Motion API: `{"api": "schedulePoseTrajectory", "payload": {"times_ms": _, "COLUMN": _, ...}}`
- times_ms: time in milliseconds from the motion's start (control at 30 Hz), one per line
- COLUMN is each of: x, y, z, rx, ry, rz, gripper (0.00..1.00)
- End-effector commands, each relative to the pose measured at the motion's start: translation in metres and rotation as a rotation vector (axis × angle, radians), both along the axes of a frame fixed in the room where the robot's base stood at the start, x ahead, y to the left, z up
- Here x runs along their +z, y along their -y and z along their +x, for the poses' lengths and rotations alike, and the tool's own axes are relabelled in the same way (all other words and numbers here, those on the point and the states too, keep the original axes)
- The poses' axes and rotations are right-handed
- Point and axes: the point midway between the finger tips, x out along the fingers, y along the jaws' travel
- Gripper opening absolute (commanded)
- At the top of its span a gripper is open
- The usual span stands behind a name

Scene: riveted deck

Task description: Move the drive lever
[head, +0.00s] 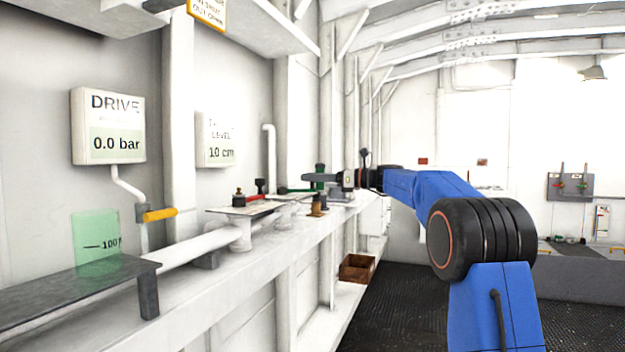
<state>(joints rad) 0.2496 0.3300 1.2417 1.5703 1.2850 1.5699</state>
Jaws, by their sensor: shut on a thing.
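My gripper (322,178) is at the far end of the ledge, pointing left. It is shut on a dark green upright handle (320,168), which shows just above and below the fingers. The fingers partly hide this handle, and no label on it is readable. A white DRIVE display (117,126) on the left wall reads 0.0 bar. A yellow-handled lever (160,214) sits on the pipe below the display, well apart from my gripper. I cannot tell from labels which handle is the drive lever.
A white LEVEL display (215,139) reads 10 cm. A small plate (245,209) with red and black fittings and a brass-coloured fitting (316,206) stand along the ledge. A translucent green panel (97,243) is at near left. A brown crate (357,268) sits low. Dark floor is open right of the ledge.

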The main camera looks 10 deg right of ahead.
Motion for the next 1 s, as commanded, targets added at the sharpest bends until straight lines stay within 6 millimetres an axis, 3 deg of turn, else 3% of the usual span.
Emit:
{"api": "schedulePoseTrajectory", "payload": {"times_ms": 667, "x": 0.0011, "y": 0.0006, "z": 0.0057, "rx": 0.055, "ry": 0.002, "rz": 0.001, "gripper": 0.00}}
{"api": "schedulePoseTrajectory", "payload": {"times_ms": 700, "x": 0.0011, "y": 0.0006, "z": 0.0057, "rx": 0.055, "ry": 0.002, "rz": 0.001, "gripper": 0.25}}
{"api": "schedulePoseTrajectory", "payload": {"times_ms": 767, "x": 0.0011, "y": 0.0005, "z": 0.0056, "rx": 0.055, "ry": 0.002, "rz": 0.001, "gripper": 0.40}}
{"api": "schedulePoseTrajectory", "payload": {"times_ms": 1000, "x": 0.0006, "y": 0.0005, "z": 0.0057, "rx": 0.055, "ry": 0.000, "rz": 0.001, "gripper": 0.42}}
